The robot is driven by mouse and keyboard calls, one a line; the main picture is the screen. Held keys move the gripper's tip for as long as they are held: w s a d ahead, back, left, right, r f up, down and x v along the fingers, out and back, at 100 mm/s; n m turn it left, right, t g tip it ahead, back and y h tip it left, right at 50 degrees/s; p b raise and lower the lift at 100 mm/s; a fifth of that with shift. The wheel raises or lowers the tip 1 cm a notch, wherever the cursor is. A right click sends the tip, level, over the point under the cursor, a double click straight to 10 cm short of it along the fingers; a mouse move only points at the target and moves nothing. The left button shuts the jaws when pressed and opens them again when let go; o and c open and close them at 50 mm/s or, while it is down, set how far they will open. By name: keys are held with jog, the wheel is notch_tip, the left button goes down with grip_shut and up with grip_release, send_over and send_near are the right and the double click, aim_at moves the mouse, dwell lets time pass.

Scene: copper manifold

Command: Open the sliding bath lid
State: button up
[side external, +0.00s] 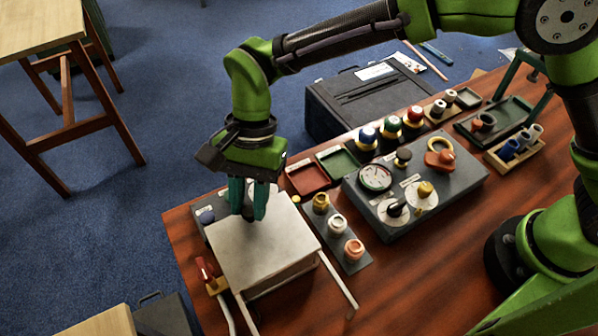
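The bath lid (268,248) is a flat pale metal plate lying over a box at the left front of the wooden bench. Two light rails (338,284) stick out from under its near side. A dark knob (248,213) stands near the lid's far edge. My gripper (248,212) points down from above, with one teal finger on each side of the knob. The fingers look closed against the knob, with no clear gap beside it. The inside of the bath is hidden under the lid.
A red-handled valve (205,268) with a pipe stands close left of the lid. A strip with several fittings (337,225) lies close right. Beyond are a grey gauge panel (440,187), a red tray (307,179) and a green tray (338,161). The bench front right is clear.

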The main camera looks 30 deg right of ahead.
grip_shut()
send_near(281, 266)
jog(key=s+a+f, duration=0.1)
jog(key=a+f, duration=0.1)
jog(key=f, duration=0.1)
jog(key=s+f, duration=0.1)
jog(key=shift+s+a+f, duration=0.2)
jog(key=shift+s+a, duration=0.15)
jog(key=shift+a, duration=0.05)
jog(key=o, duration=0.8)
grip_release()
jog(key=v, duration=1.7)
